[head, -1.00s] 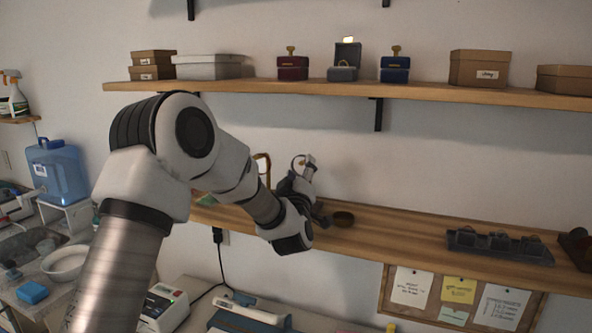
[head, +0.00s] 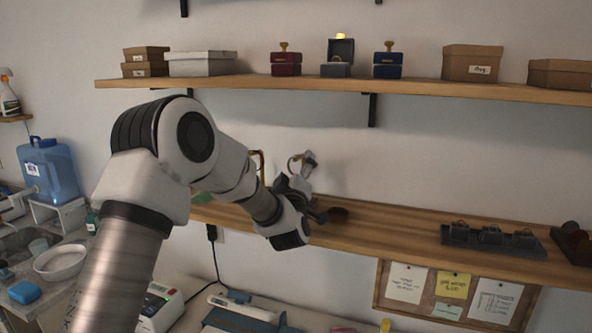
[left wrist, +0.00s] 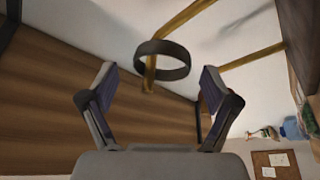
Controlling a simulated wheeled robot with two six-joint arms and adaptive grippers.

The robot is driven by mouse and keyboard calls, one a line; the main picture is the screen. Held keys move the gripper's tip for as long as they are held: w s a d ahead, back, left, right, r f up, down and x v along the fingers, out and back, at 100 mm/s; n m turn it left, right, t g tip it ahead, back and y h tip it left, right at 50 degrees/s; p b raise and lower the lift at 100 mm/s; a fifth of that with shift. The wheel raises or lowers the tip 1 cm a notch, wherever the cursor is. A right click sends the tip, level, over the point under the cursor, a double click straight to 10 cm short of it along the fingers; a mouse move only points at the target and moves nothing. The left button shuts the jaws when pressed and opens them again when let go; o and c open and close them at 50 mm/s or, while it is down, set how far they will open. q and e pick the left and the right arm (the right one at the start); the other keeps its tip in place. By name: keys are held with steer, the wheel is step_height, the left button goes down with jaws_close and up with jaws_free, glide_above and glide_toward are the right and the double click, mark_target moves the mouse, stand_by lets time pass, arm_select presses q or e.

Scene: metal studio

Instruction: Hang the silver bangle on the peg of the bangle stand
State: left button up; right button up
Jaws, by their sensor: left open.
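In the left wrist view the bangle (left wrist: 163,70) looks dark and lies beyond and between the fingertips, apart from both. The golden bangle stand (head: 258,158) is partly hidden behind my left arm. Its golden peg (left wrist: 180,22) runs down to the bangle in the left wrist view, and gold shows inside and below the ring. The bangle appears to be around the peg. My left gripper (left wrist: 156,85) is open and empty. My right gripper is out of view.
The lower wooden shelf (head: 400,226) carries a small brown dish (head: 338,214) near the gripper and a dark display rack (head: 492,240) to the right. The upper shelf (head: 220,85) holds boxes. The shelf between dish and rack is clear.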

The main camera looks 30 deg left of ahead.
arm_select(q)
steer(key=v, duration=1.2)
steer(key=shift+f, duration=0.1)
stand_by(0.4)
